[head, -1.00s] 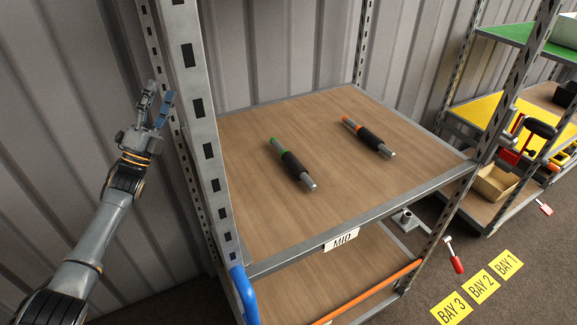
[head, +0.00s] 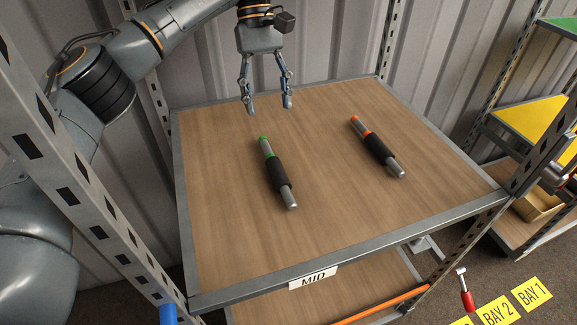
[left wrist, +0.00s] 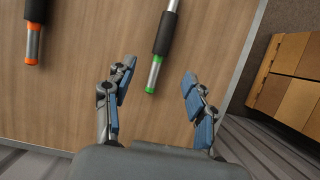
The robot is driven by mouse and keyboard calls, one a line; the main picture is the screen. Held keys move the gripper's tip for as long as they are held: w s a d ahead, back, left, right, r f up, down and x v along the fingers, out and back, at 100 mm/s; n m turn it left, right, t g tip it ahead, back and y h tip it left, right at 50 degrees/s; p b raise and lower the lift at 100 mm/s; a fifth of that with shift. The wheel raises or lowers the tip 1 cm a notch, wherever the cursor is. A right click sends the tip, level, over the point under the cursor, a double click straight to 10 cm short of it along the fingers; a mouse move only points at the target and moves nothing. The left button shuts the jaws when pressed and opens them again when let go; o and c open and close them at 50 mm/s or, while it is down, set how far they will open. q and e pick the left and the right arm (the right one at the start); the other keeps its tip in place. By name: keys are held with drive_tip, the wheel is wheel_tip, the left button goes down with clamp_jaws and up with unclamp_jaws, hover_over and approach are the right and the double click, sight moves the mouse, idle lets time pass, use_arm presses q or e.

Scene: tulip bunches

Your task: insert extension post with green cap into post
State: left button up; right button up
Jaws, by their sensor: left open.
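The extension post with the green cap (head: 277,172) lies on the wooden MID shelf (head: 222,225). It has a black sleeve, a bare metal end toward the front and its green end toward the back. My left gripper (head: 267,108) is open and empty above the back of the shelf, just beyond the green end. In the left wrist view the green-capped post (left wrist: 161,45) points its green end toward the gap between my open fingers (left wrist: 160,95). The post it is to go into cannot be made out. My right gripper is not in view.
A similar post with an orange cap (head: 377,147) lies to the right on the same shelf. Metal uprights (head: 75,190) frame the shelf. A second rack with a yellow shelf (head: 530,125) stands at the right. Yellow bay labels (head: 532,293) lie on the floor.

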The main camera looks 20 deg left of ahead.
use_arm(q)
hover_over(275, 163)
drive_tip(key=w+a, duration=0.1)
drive_tip(key=w, duration=0.2)
drive_tip(key=f, duration=0.6)
drive_tip(key=shift+s, duration=0.2)
drive_tip(key=shift+s+f, duration=0.15)
drive_tip(key=shift+f, duration=0.25)
drive_tip(key=shift+s+d+f, duration=0.15)
drive_tip(key=shift+s+f, duration=0.1)
drive_tip(key=shift+f, duration=0.2)
drive_tip(key=x, duration=0.1)
drive_tip(key=p+x, duration=0.1)
drive_tip(key=x, duration=0.1)
drive_tip(key=shift+s+f, duration=0.4)
drive_tip(key=shift+f, duration=0.35)
drive_tip(key=c, duration=1)
clamp_jaws()
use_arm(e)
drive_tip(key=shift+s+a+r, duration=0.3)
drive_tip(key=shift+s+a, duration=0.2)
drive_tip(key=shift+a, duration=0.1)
